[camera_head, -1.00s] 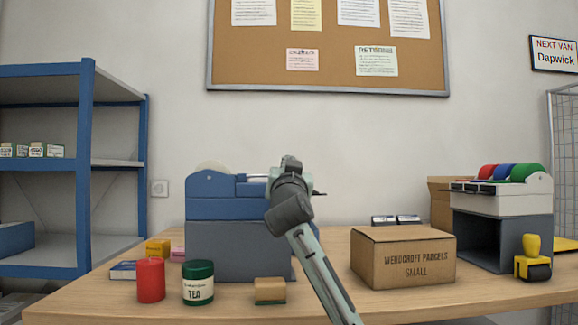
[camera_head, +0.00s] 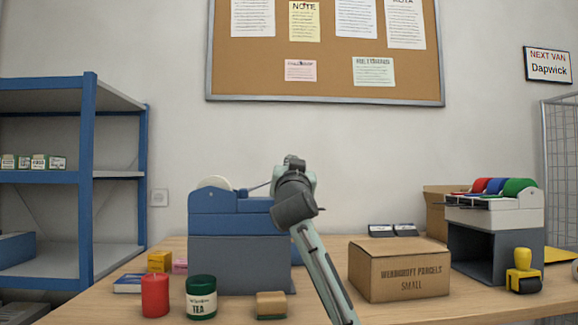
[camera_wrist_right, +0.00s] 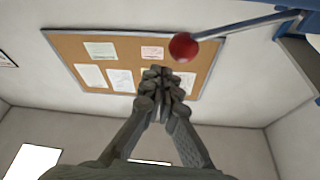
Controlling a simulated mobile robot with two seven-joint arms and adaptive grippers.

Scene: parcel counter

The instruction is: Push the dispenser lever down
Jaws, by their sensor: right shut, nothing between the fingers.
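The blue tape dispenser (camera_head: 237,222) stands on a grey block (camera_head: 240,265) at the left middle of the counter. Its thin grey lever (camera_head: 259,185) slants up to the right, and its end is hidden behind my right arm in the head view. In the right wrist view the lever rod (camera_wrist_right: 243,25) ends in a red ball (camera_wrist_right: 184,46). My right gripper (camera_wrist_right: 161,76) is shut and empty, with its fingertips just beside the ball in that view; I cannot tell if they touch. The right gripper (camera_head: 294,160) also shows in the head view. My left gripper is out of view.
A small parcel box (camera_head: 400,271) stands right of my arm. A red cylinder (camera_head: 155,295), a tea tin (camera_head: 201,297) and a small tan block (camera_head: 271,305) stand in front of the dispenser. A grey-white dispenser with coloured rolls (camera_head: 497,215) and a yellow stamp (camera_head: 523,272) are at right.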

